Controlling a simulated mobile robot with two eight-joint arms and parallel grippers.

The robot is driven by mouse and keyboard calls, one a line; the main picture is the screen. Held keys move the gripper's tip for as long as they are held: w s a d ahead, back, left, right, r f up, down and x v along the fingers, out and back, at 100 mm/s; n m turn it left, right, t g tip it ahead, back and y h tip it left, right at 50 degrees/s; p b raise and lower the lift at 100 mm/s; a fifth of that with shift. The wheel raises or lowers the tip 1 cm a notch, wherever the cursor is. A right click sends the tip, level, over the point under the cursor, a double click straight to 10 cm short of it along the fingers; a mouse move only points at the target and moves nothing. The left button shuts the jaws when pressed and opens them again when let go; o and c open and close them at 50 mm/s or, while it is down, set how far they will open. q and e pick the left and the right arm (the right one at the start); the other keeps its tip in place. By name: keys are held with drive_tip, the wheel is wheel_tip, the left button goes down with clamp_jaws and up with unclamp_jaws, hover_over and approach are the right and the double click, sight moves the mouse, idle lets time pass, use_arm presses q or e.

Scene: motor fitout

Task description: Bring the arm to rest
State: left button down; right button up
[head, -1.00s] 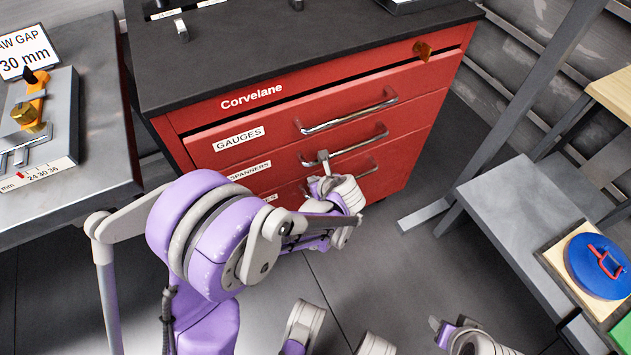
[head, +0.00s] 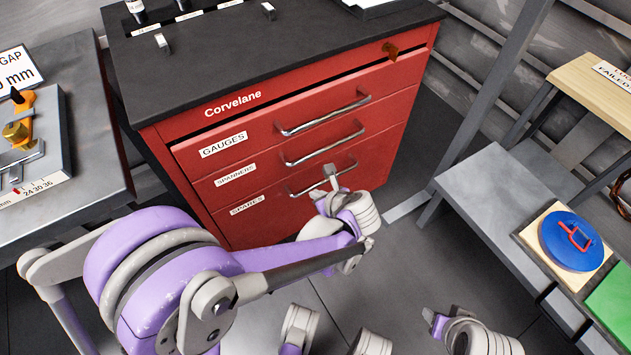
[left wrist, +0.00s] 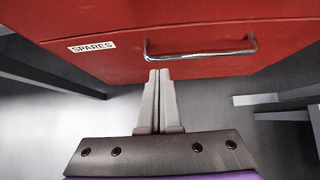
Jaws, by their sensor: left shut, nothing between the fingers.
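My left gripper (head: 331,172) is shut and empty in front of the red cabinet (head: 385,135), close to the handle of its lowest drawer. In the left wrist view the two closed fingers (left wrist: 159,76) point at the SPARES drawer (left wrist: 110,62), with their tips just below the left end of its handle (left wrist: 202,52). I cannot tell whether they touch the drawer. My right gripper (head: 436,320) shows small at the bottom of the head view, over the floor; its jaw opening is unclear.
The GAUGES drawer (head: 250,140) has a dark gap above it. A grey bench (head: 85,170) with a gauge fixture stands left. At right, a low grey table (head: 478,185) carries a blue round lid (head: 570,243) with a red handle and a green panel (head: 612,303).

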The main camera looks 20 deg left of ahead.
use_arm(q)
drive_tip(key=shift+d+r, duration=0.1)
drive_tip(key=s+a+r+n+g+h, duration=0.15)
drive_tip(key=s+n+h, duration=0.25)
drive_tip(key=s+n, duration=0.75)
drive_tip(key=s+r+n+h, duration=0.3)
drive_tip(key=s+n, duration=0.6)
drive_tip(key=n, duration=0.6)
wheel_tip(320, 180, up, 23)
drive_tip(key=w+t+p, duration=0.1)
drive_tip(key=w+p, duration=0.1)
drive_tip(key=p, duration=1.8)
drive_tip(key=shift+d+m+p, duration=0.15)
drive_tip(key=shift+m+p, duration=0.25)
drive_tip(key=shift+m, duration=0.05)
use_arm(e)
wheel_tip(320, 180, up, 24)
drive_tip(key=w+t, duration=0.1)
drive_tip(key=shift+w, duration=0.25)
use_arm(q)
drive_tip(key=shift+r, duration=0.1)
use_arm(e)
drive_tip(key=shift+f, duration=0.1)
